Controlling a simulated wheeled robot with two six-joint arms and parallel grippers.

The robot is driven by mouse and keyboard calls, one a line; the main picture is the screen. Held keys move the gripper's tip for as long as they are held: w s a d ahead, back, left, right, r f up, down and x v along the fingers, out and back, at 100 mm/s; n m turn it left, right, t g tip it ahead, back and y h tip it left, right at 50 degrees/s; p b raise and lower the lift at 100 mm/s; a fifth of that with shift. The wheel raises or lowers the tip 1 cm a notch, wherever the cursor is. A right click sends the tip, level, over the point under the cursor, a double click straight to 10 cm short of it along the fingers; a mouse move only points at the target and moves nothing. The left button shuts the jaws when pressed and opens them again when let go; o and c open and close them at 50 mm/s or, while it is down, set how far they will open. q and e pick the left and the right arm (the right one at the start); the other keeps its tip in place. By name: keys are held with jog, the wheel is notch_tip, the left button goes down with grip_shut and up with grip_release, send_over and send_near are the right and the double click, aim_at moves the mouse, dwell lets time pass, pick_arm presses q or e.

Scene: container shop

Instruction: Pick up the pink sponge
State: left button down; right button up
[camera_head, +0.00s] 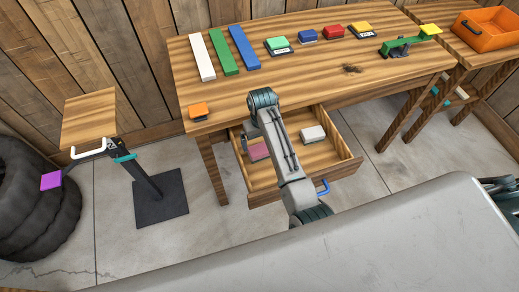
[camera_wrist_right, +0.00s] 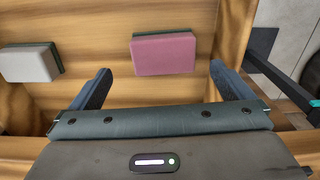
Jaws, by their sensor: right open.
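The pink sponge (camera_head: 258,151) has a dark green layer and lies in the open wooden drawer (camera_head: 346,165), toward the drawer's left side. In the right wrist view the pink sponge (camera_wrist_right: 164,54) shows ahead, between the lines of the two fingers. My right gripper (camera_wrist_right: 162,84) is open and empty, its blue-grey fingers apart on either side and short of the sponge. In the head view my right arm reaches over the drawer and partly hides it; the fingertips are hard to make out there. My left gripper is not in view.
A white sponge (camera_head: 313,134) lies in the drawer, right of the pink one. The table (camera_head: 300,80) above holds coloured strips and several blocks. A stand (camera_head: 88,120) is at left, an orange crate (camera_head: 487,32) at right.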

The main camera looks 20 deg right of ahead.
aim_at(260, 149)
jog(key=shift+w+a+f+p, duration=0.1)
jog(key=shift+f+p, duration=0.1)
jog(key=shift+f, duration=0.85)
jog(key=shift+s+a+f+p, duration=0.1)
jog(key=shift+f+p, duration=0.1)
jog(key=shift+f, duration=0.8)
jog(key=shift+w+a+f+p, duration=0.1)
jog(key=shift+f+p, duration=0.1)
jog(key=shift+f, duration=0.85)
jog(key=c, duration=1)
